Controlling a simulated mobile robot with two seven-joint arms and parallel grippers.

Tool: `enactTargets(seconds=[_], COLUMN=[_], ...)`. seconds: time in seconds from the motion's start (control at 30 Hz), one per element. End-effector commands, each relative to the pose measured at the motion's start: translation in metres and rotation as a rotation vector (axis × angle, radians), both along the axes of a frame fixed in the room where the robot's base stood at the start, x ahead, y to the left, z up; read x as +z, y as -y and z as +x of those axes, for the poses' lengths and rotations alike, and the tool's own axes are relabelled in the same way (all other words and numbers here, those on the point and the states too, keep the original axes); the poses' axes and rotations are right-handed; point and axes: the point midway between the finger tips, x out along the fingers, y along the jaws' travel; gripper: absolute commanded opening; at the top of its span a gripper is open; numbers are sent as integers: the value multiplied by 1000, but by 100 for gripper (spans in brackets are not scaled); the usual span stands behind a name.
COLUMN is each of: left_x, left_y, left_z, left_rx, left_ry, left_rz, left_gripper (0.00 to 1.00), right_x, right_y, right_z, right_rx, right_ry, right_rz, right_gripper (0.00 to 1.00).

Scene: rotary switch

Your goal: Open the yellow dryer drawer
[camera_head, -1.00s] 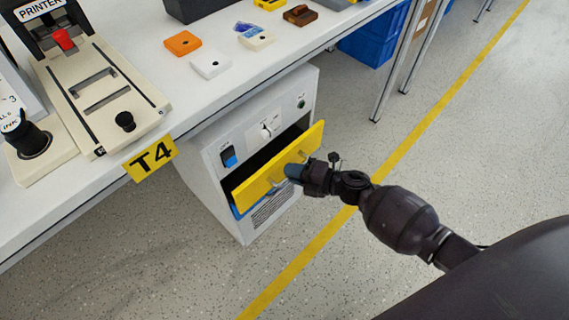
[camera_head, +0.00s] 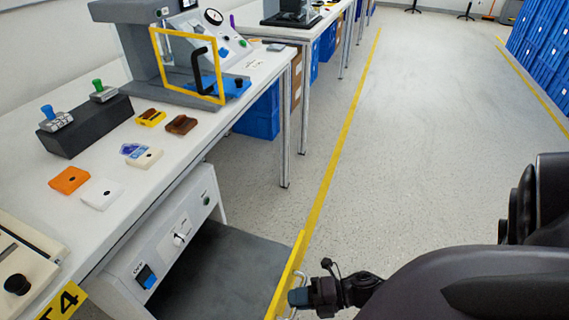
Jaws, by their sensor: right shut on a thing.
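The yellow dryer drawer front (camera_head: 287,275) stands well out from the white dryer cabinet (camera_head: 165,240) under the table. The drawer's dark grey inside (camera_head: 222,262) shows between the cabinet and the yellow front, and it looks empty. My right gripper (camera_head: 297,297) is shut on the drawer's handle, on the outer side of the yellow front near the bottom of the view. The lower part of the drawer is cut off by the picture's edge. My left gripper is not in view.
The white table (camera_head: 135,190) above the dryer holds orange (camera_head: 70,179) and white tiles (camera_head: 101,193), a dark block (camera_head: 85,125) and a yellow-framed press (camera_head: 190,65). Blue bins (camera_head: 262,112) stand beneath. The floor to the right (camera_head: 400,130) is clear.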

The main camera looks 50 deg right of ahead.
Motion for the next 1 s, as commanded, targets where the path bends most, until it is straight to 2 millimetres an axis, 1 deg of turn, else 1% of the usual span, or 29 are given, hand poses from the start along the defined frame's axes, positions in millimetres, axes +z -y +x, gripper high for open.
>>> enactTargets(seconds=[0.37, 0.4, 0.47, 0.77, 0.87, 1.0], left_x=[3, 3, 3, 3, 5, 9], left_y=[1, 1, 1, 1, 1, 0], left_z=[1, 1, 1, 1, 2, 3], left_rx=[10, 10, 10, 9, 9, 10], left_ry=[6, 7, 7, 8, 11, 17], left_rz=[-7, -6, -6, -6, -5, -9], left_gripper=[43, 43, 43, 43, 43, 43], right_x=[0, 0, 0, 0, 2, 6], right_y=[1, 1, 1, 2, 7, 20], right_z=[-2, -2, -2, -3, -8, -22], right_rx=[0, 0, 0, 0, 0, -1], right_ry=[1, 1, 1, 1, 1, 1], right_rz=[0, 0, 0, -1, 0, -1], right_gripper=[0, 16, 25, 25, 25, 25])
